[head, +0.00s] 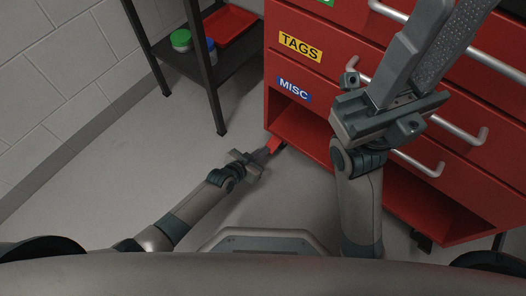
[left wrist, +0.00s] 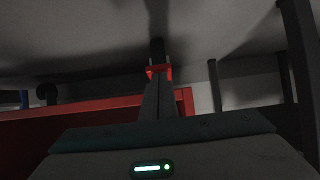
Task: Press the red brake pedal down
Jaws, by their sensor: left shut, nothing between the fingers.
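The red brake pedal (head: 275,144) sticks out low at the left corner of the red tool cabinet, close to the floor. My left gripper (head: 261,154) is shut and empty, with its fingertips at the pedal's near end. In the left wrist view the red pedal (left wrist: 158,69) shows just beyond the shut fingertips (left wrist: 158,84). I cannot tell whether they touch it or whether the pedal is pressed down. My right gripper (head: 440,55) is raised in front of the cabinet drawers, large and near the head camera. I cannot tell whether it is open.
The red cabinet (head: 300,130) has drawers labelled TAGS and MISC and silver handles. A black shelf rack (head: 211,85) at the left holds a red tray (head: 228,24), a green-lidded jar (head: 181,38) and a blue-topped item (head: 210,46). The grey floor (head: 130,150) at left is clear.

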